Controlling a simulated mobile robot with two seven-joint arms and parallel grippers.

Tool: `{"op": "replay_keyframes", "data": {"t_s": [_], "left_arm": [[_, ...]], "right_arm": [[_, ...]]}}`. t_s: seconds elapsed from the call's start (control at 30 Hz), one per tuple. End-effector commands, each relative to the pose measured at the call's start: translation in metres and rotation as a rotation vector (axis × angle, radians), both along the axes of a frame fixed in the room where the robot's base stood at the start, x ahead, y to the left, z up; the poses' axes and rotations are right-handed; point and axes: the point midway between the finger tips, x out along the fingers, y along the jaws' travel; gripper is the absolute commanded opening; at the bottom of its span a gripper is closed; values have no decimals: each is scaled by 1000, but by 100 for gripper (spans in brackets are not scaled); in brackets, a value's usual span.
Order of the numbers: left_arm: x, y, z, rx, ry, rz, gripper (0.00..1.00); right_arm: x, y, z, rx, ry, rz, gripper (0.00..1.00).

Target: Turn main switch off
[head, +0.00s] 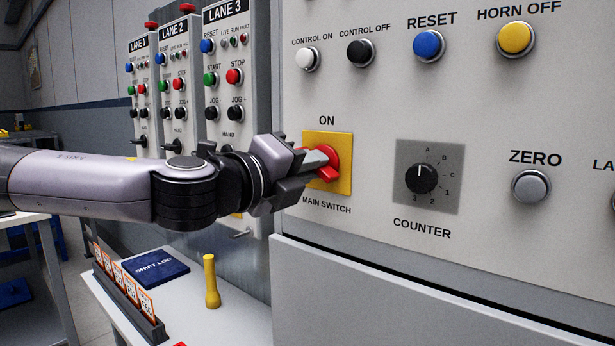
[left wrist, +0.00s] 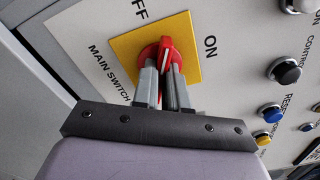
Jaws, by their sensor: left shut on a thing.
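The main switch is a red rotary handle (head: 331,158) on a yellow square plate (head: 342,187), with ON printed above it and MAIN SWITCH below. My left gripper (head: 318,161) comes in from the left and is shut on the red handle. In the left wrist view, the two grey fingers (left wrist: 164,88) straddle the red handle (left wrist: 167,50), which shows a white mark. OFF and ON labels lie beside the yellow plate (left wrist: 128,46) there. The fingers partly hide the handle, so its exact angle is hard to tell. My right gripper is out of view.
A counter dial (head: 421,178) and a ZERO button (head: 530,186) sit to the right. Several buttons, including the blue RESET (head: 429,45), line the panel's top. Lane panels (head: 228,75) stand behind my arm. A yellow handle-like object (head: 211,283) stands on the shelf below.

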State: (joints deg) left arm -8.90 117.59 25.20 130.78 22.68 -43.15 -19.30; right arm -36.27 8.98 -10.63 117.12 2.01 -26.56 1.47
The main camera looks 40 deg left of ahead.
Motion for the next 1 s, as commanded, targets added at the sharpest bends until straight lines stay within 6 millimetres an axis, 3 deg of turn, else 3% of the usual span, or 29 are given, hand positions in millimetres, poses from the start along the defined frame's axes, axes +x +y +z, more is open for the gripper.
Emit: {"op": "replay_keyframes", "data": {"t_s": [0.5,1.0], "left_arm": [[1,1,2,-405,23,1,0],[1,1,4,-530,32,1,0]], "right_arm": [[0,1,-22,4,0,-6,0],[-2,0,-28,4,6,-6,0]]}}
